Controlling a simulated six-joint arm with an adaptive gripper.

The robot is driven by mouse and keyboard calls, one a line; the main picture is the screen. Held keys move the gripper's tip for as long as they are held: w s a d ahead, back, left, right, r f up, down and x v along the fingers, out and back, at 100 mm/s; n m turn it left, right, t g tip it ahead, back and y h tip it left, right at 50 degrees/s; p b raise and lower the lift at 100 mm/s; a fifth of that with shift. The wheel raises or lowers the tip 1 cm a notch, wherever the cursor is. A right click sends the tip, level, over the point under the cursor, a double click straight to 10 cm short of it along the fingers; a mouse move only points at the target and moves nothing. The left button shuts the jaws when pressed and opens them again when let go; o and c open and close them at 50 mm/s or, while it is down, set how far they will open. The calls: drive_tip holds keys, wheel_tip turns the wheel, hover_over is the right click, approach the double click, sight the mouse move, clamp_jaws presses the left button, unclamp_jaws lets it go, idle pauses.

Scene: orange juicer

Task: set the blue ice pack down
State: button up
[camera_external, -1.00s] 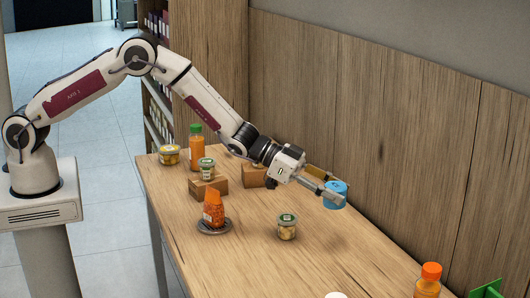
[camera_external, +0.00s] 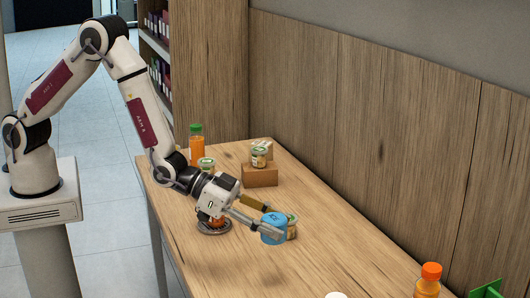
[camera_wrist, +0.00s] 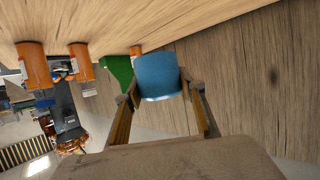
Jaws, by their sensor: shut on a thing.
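The blue ice pack (camera_external: 272,228) is a round blue piece between the fingers of my gripper (camera_external: 262,220). In the wrist view the ice pack (camera_wrist: 157,76) sits between the two fingertips of my gripper (camera_wrist: 160,92). My gripper is shut on it. The pack appears held above the table (camera_external: 320,265), with a faint shadow below it. It partly hides a small jar (camera_external: 292,228) behind it in the external view.
A grey dish (camera_external: 214,228) with an orange item lies under my wrist. A cardboard box (camera_external: 260,175) bears a jar (camera_external: 258,157). A green-capped bottle (camera_external: 196,146) stands at the back left. An orange-capped bottle (camera_external: 429,281) and green object (camera_external: 487,289) are front right. The table's middle right is clear.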

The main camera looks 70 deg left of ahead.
drive_tip(key=s+a+f+n+t+y, duration=0.1)
drive_tip(key=s+a+n+y, duration=0.2)
drive_tip(key=a, duration=0.8)
drive_tip(key=shift+s+t, duration=0.3)
drive_tip(key=shift+t, duration=0.1)
drive_tip(key=shift+f, duration=0.15)
drive_tip(key=shift+f, duration=2.85)
drive_tip(key=shift+f, duration=0.1)
drive_tip(key=shift+f, duration=2)
drive_tip(key=shift+f, duration=0.1)
drive_tip(key=o, duration=1.2)
